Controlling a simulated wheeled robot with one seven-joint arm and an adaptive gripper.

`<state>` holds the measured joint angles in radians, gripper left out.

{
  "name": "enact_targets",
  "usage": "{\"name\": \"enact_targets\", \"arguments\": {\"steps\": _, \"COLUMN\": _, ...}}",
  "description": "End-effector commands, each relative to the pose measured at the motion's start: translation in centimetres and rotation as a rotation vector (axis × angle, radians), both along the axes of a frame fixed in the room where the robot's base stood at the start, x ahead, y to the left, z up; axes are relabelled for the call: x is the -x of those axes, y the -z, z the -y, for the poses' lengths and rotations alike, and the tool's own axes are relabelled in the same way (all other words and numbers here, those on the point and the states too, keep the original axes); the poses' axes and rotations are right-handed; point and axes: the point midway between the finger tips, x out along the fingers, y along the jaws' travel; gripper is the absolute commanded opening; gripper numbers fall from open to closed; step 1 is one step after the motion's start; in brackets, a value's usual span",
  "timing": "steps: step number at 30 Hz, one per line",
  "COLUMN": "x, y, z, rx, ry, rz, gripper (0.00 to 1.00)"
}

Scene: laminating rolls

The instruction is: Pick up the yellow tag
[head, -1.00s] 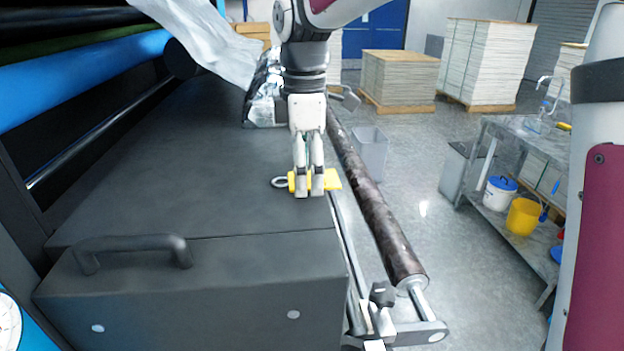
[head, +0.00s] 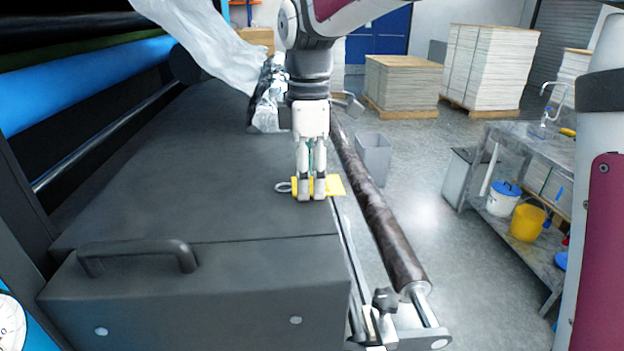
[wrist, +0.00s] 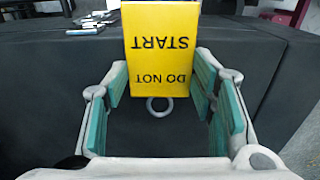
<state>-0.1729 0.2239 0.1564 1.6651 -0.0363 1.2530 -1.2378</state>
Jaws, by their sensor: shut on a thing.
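The yellow tag (head: 335,186) is at the right edge of the dark machine top, with a grey ring (head: 284,187) at its left end. In the wrist view the tag (wrist: 161,60) reads "DO NOT START" upside down, and its ring lies nearer the camera. My gripper (head: 311,192) points down at the tag and is shut on it, with its green-padded fingers on either side. The fingers hide the tag's middle in the head view. I cannot tell whether the tag touches the surface under it.
The dark machine top (head: 190,190) is broad and clear to the left. A black handle (head: 137,252) stands in front. A long dark roller (head: 380,215) runs along the right side. Crumpled clear film (head: 200,40) hangs behind. A metal table (head: 540,160) stands farther right.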

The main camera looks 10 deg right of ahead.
Motion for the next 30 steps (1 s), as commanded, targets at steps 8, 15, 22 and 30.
{"name": "enact_targets", "arguments": {"steps": 8, "x": -0.2, "y": -1.4, "z": 0.0, "rx": 0.001, "ry": 0.0, "rz": -0.001, "gripper": 0.32}}
{"name": "enact_targets", "arguments": {"steps": 15, "x": 0.8, "y": -3.9, "z": 0.0, "rx": 0.001, "ry": -0.001, "rz": -0.002, "gripper": 0.32}}
{"name": "enact_targets", "arguments": {"steps": 22, "x": 4.8, "y": -4.3, "z": -0.3, "rx": 0.001, "ry": -0.001, "rz": 0.0, "gripper": 0.32}}
{"name": "enact_targets", "arguments": {"steps": 30, "x": 11.1, "y": -4.8, "z": -0.6, "rx": 0.001, "ry": -0.002, "rz": 0.001, "gripper": 0.32}}
